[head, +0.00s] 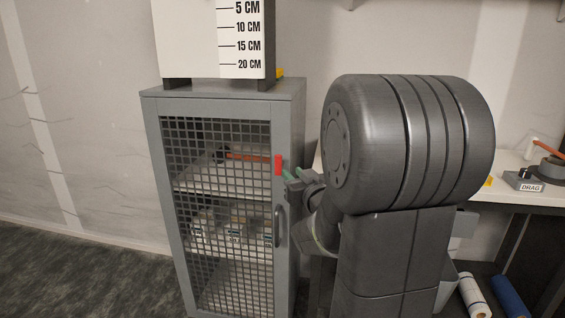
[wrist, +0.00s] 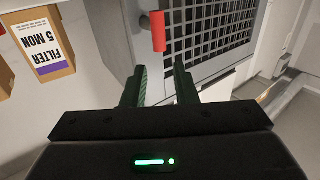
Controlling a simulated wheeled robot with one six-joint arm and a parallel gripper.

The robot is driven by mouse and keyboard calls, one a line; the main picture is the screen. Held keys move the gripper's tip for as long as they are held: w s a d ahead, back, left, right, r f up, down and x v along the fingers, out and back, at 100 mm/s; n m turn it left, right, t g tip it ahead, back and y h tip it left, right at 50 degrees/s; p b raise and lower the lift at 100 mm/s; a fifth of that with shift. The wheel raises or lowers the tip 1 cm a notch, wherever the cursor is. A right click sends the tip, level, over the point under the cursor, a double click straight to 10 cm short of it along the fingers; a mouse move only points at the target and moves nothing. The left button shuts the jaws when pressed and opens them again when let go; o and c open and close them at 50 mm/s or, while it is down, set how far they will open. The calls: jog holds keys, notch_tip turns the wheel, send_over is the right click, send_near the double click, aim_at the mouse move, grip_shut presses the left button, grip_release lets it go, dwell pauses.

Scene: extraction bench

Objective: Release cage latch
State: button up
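The cage is a grey cabinet (head: 290,95) with a mesh door (head: 222,259), which looks closed. The latch is a red tab (head: 278,165) on the door's right edge, above a grey curved handle (head: 281,227). In the wrist view the red latch (wrist: 158,31) hangs just beyond and above the fingertips. My gripper (head: 295,174) is beside the latch on its right. In the wrist view my gripper (wrist: 160,69) is open, with its two green fingers apart and nothing between them. The latch appears to be apart from the fingers.
A ruler-marked board (head: 199,40) stands on the cabinet top. Shelves behind the mesh hold a red-handled tool and several small boxes. A bench (head: 510,168) with a DRAG block (head: 524,181) stands at right. A FILTER box (wrist: 46,45) shows at left in the wrist view.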

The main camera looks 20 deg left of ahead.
aim_at(279, 160)
jog(key=x, duration=1.1)
jog(key=shift+w+a, duration=0.2)
jog(key=shift+c, duration=0.5)
grip_shut()
